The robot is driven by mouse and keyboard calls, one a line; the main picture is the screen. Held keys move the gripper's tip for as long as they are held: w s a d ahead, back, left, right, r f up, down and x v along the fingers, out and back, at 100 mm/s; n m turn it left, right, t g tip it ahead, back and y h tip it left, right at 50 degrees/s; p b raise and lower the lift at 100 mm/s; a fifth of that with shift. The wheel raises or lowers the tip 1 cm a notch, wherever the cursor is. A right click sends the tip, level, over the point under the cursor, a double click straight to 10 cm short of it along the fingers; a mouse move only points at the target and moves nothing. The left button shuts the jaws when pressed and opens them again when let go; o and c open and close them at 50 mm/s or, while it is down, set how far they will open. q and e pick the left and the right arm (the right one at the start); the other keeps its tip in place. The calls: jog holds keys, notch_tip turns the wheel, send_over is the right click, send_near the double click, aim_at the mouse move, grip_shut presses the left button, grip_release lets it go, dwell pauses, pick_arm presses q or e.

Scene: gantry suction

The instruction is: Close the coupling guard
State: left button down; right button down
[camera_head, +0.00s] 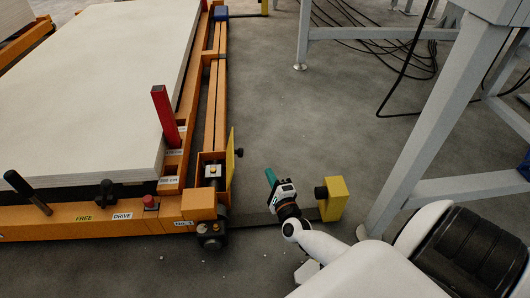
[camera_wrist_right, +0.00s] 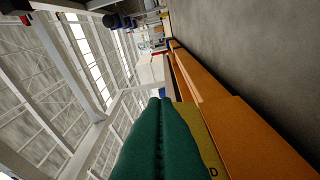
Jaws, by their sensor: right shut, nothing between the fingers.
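The coupling guard appears as a thin yellow plate (camera_head: 231,155) with a black knob (camera_head: 239,152), standing upright and nearly edge-on at the right side of an orange housing (camera_head: 213,172). The housing is open on top and shows parts inside. My right gripper (camera_head: 270,177) has green fingers, shut and empty, to the right of the plate and apart from it in the head view. In the right wrist view, the shut fingers (camera_wrist_right: 160,140) overlap part of a yellow surface (camera_wrist_right: 203,140) with a letter on it; I cannot tell whether they touch. My left gripper is out of view.
A yellow block (camera_head: 334,198) with a black cylinder stands right of my right gripper. A red lever (camera_head: 166,115), black handle (camera_head: 27,192) and red button (camera_head: 150,202) sit along the orange frame (camera_head: 70,220). Grey legs (camera_head: 430,120) stand at right. Open floor (camera_head: 300,120) lies beyond.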

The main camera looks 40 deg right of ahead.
jog(key=w+a+r+b, duration=0.1)
jog(key=w+b, duration=0.3)
jog(key=w, duration=0.5)
jog(key=shift+w+r, duration=0.15)
jog(key=shift+w, duration=0.15)
jog(key=shift+a, duration=0.1)
